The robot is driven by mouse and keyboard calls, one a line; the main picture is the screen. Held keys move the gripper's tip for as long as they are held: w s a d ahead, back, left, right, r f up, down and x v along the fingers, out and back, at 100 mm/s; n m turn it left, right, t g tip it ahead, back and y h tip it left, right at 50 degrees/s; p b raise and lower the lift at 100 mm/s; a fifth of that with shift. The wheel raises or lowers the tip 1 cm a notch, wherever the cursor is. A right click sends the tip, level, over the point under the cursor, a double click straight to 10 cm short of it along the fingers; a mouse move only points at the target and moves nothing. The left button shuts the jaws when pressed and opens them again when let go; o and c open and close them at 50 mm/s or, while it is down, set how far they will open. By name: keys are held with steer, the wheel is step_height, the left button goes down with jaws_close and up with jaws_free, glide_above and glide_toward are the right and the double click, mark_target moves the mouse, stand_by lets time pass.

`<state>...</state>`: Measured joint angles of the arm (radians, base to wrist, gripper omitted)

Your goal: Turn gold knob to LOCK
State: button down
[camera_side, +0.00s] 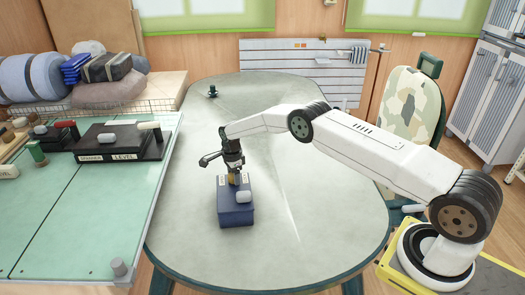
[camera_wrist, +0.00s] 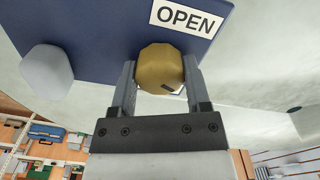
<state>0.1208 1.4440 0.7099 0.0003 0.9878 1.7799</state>
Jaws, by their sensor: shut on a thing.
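The gold knob (camera_wrist: 160,68) sits on the face of a dark blue box (camera_wrist: 100,25), beside a white OPEN label (camera_wrist: 186,16) in the wrist view. A dark mark shows near the knob's lower right edge. My gripper (camera_wrist: 161,78) is shut on the gold knob, one finger on each side. In the side view the blue box (camera_side: 237,216) stands on the oval table, and my gripper (camera_side: 233,172) reaches down onto its top. The knob (camera_side: 232,180) is partly hidden there by the gripper. No LOCK label is readable in either view.
A pale grey knob (camera_wrist: 46,72) is on the same box face. The oval table (camera_side: 310,210) is mostly clear around the box. A small dark green object (camera_side: 212,92) stands at its far end. A green bench (camera_side: 110,215) with lever boxes stands at left.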

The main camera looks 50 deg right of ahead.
steer(key=m, duration=0.4)
steer(key=shift+m, duration=0.4)
steer(key=shift+c, duration=1.1)
jaws_free()
steer(key=shift+r, duration=0.1)
steer(key=shift+r, duration=2.4)
